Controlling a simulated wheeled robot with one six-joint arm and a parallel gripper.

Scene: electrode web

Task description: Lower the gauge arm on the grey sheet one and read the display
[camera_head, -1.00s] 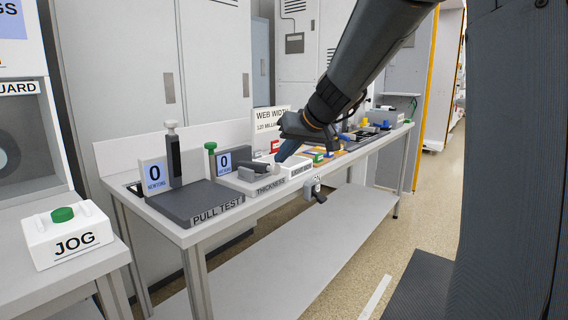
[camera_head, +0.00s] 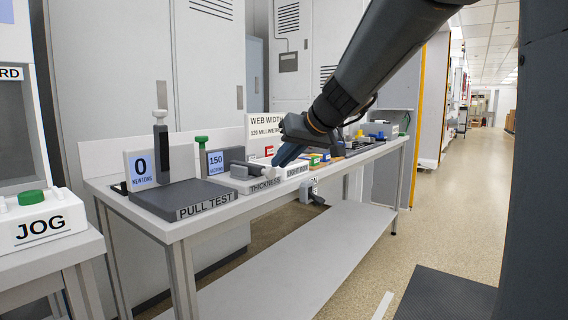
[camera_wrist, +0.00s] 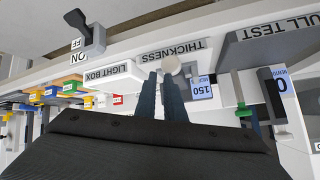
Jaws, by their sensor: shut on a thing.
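The thickness gauge has a pale base (camera_head: 243,185) labelled THICKNESS, in the middle of the bench. Its display (camera_head: 216,161) reads 150; the small print under the number is too small to read. The display shows upside down in the wrist view (camera_wrist: 204,88). The dark gauge arm (camera_head: 243,167) lies low over the base, with a pale round knob (camera_wrist: 172,65) at its end. My gripper (camera_head: 277,161) is shut on the knob; the fingers (camera_wrist: 165,90) reach it in the wrist view. I cannot make out a grey sheet under the arm.
The pull test stand (camera_head: 180,198) with a display reading 0 is left of the gauge. The light box (camera_wrist: 117,76) is on its other side, with coloured blocks beyond. A lever switch (camera_wrist: 88,36) hangs on the bench front. A JOG button box (camera_head: 40,222) stands front left.

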